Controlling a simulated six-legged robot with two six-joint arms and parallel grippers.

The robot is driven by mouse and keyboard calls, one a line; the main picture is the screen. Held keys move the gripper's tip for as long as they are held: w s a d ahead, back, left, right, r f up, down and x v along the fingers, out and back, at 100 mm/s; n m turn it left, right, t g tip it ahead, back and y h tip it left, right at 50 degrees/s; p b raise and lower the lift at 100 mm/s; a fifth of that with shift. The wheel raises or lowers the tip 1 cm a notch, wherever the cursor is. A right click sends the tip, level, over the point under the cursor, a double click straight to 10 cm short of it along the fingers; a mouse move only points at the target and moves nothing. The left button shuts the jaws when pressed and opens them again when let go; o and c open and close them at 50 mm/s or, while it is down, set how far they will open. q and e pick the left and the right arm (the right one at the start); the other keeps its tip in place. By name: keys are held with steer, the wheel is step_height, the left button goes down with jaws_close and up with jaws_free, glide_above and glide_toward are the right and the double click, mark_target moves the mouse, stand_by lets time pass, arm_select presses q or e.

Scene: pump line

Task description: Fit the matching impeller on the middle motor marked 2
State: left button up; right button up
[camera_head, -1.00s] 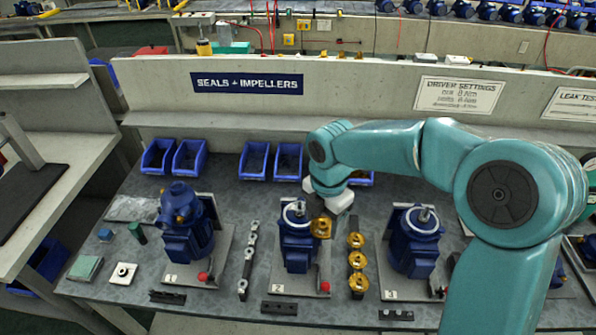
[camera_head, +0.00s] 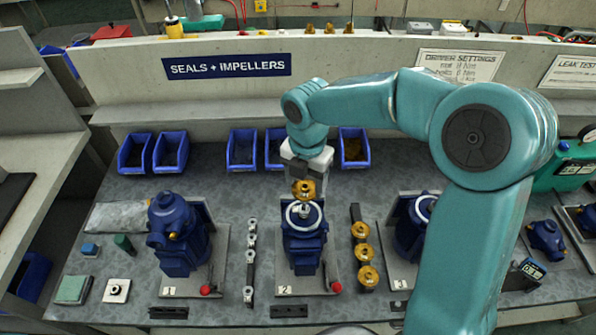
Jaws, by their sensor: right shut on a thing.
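The middle motor (camera_head: 303,248) is blue and stands upright on a plate marked 2, with a pale ring and a shaft on its top. My right gripper (camera_head: 305,178) is shut on a brass impeller (camera_head: 304,190) and holds it at the top of that motor, over the shaft. From this angle I cannot tell whether the impeller touches the shaft. My left gripper is out of view.
Motor 1 (camera_head: 178,235) stands to the left, and motor 3 (camera_head: 409,232) to the right is partly behind my right arm. A rack of small metal parts (camera_head: 250,262) lies left of the middle motor. Blue bins (camera_head: 242,150) line the back.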

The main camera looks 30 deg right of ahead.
mark_target(304, 208)
steer(key=shift+w+a, duration=0.15)
steer(key=shift+a, duration=0.25)
steer(key=shift+s+d+f+b, duration=0.3)
steer(key=shift+s+f+b, duration=0.15)
steer(key=shift+b, duration=0.1)
steer(key=shift+w+a+f+b, duration=0.1)
steer(key=shift+f+b, duration=0.45)
steer(key=shift+f, duration=0.1)
steer(key=shift+w+a+f+b, duration=0.1)
steer(key=shift+f+b, duration=0.45)
steer(key=shift+f, duration=0.05)
steer(key=shift+f+b, duration=0.35)
steer(key=shift+f, duration=0.05)
steer(key=shift+s+d+f+b, duration=0.2)
steer(key=shift+f+b, duration=0.35)
steer(key=shift+f, duration=0.15)
steer(key=shift+w+f, duration=0.1)
steer(key=shift+f, duration=0.15)
steer(key=shift+w+a+f, duration=0.1)
steer(key=shift+w+a, duration=0.05)
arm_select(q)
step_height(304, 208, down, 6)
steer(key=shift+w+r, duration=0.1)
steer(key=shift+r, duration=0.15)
